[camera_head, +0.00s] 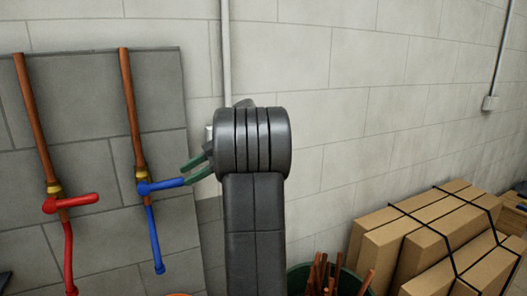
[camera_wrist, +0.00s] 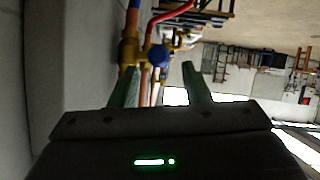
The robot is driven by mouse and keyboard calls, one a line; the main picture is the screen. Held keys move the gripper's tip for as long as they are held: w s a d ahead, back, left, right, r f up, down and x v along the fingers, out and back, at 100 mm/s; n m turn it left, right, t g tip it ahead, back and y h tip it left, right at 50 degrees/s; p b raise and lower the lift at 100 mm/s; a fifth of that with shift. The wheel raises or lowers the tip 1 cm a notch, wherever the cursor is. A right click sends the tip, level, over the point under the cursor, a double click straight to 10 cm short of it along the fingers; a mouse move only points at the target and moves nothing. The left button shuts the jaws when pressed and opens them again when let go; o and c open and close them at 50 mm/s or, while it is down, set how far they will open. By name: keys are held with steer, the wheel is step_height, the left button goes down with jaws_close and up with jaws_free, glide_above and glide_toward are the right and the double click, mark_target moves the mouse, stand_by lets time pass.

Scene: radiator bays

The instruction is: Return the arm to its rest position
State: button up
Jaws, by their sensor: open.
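My gripper (camera_head: 193,169) is at the end of my arm, left of its dark grey joint (camera_head: 252,142) in the head view. Its green fingers are spread apart, and they also show in the wrist view (camera_wrist: 160,80). The tip of a blue valve handle (camera_head: 163,185) is close to the fingers in the head view. In the wrist view the blue handle (camera_wrist: 158,57) shows end-on, in line with the gap between the fingertips. I cannot tell whether they touch. The handle points right, level, from a copper pipe (camera_head: 131,110).
A red valve handle (camera_head: 75,203) on a second copper pipe (camera_head: 36,120) is further left on the grey panel (camera_head: 92,150). Strapped cardboard boxes (camera_head: 410,230) stand at lower right. A green bin (camera_head: 297,280) holding copper pipe pieces is right of my arm's base.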

mark_target(170, 184)
steer(key=p+x, duration=0.1)
steer(key=x, duration=0.5)
steer(key=shift+s+a, duration=0.2)
steer(key=shift+a, duration=0.2)
steer(key=shift+d+r+h+p, duration=0.1)
steer(key=shift+r+h+p, duration=0.45)
steer(key=shift+p, duration=0.5)
steer(key=r+t+h+p, duration=0.1)
steer(key=h+p, duration=0.1)
steer(key=p, duration=0.2)
steer(key=shift+r, duration=0.2)
steer(key=h+p, duration=0.1)
steer(key=p, duration=0.1)
steer(key=r+t+h+p, duration=0.1)
steer(key=p, duration=0.1)
steer(key=shift+s+a+r+h, duration=0.15)
steer(key=shift+a+r+h, duration=0.1)
steer(key=shift+a, duration=0.15)
steer(key=h+p, duration=0.1)
steer(key=r+t+h+p, duration=0.1)
steer(key=shift+s+a+p, duration=0.2)
steer(key=shift+a+p, duration=0.1)
steer(key=b+v, duration=0.2)
steer(key=v, duration=1.1)
steer(key=shift+d, duration=0.15)
steer(key=shift+f, duration=0.15)
